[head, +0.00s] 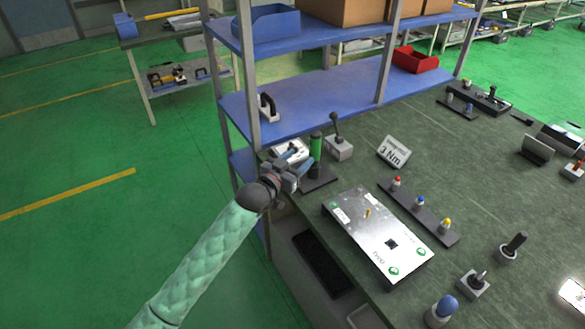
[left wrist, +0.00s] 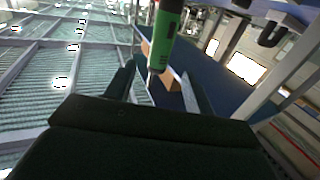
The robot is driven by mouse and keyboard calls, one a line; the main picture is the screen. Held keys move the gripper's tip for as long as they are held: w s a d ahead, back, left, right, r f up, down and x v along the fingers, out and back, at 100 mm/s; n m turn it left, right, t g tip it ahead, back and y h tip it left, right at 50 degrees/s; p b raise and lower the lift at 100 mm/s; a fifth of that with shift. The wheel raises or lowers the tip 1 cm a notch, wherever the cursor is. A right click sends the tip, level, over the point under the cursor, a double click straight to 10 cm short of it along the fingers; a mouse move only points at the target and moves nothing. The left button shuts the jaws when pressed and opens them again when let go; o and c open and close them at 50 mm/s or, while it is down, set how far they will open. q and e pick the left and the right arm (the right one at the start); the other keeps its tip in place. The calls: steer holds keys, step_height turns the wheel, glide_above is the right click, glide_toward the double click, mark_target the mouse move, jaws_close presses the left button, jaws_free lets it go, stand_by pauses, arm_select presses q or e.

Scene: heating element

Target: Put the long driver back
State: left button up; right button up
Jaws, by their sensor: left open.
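The long driver (head: 316,149), green with a black top, stands upright at the near left corner of the workbench. A dark stand (head: 320,182) is under it; whether the driver's tip is seated in it is hidden. In the left wrist view the driver (left wrist: 164,38) shows its green body and a thin shank between the fingers. My left gripper (head: 297,166) is open beside the driver's lower part, its fingers pointing at it. I cannot tell whether they touch it. My right gripper is out of view.
Behind the driver stands a grey block with a black-handled tool (head: 338,145). A "3 Nm" sign (head: 394,152) and a silver plate (head: 378,232) lie to the right. A shelf post (head: 247,75) rises close to the left gripper. Blue shelves are behind.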

arm_select(q)
steer(key=shift+v, duration=1.2)
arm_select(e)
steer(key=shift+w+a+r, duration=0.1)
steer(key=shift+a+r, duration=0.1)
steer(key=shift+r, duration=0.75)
arm_select(q)
steer(key=shift+a, duration=0.1)
steer(key=s+a+f+n+g+y, duration=0.1)
steer(key=s+a+f+g+y, duration=0.25)
steer(key=s+f, duration=0.55)
steer(key=s+a+f+n+g+y, duration=0.2)
steer(key=s+a+f, duration=0.3)
steer(key=s, duration=0.5)
steer(key=s+a+f+n+g+y, duration=0.1)
steer(key=s+a+f+g+y, duration=0.15)
steer(key=s, duration=0.85)
steer(key=s+a+f+g+y, duration=0.1)
steer(key=s+a+f+g, duration=0.25)
steer(key=s, duration=0.65)
steer(key=s+d+f+g, duration=0.1)
steer(key=s+f, duration=0.1)
steer(key=f, duration=1.8)
steer(key=s+d+f+g, duration=0.1)
steer(key=s+f, duration=0.2)
steer(key=f, duration=1.7)
steer(key=shift+d, duration=0.4)
steer(key=shift+g, duration=0.25)
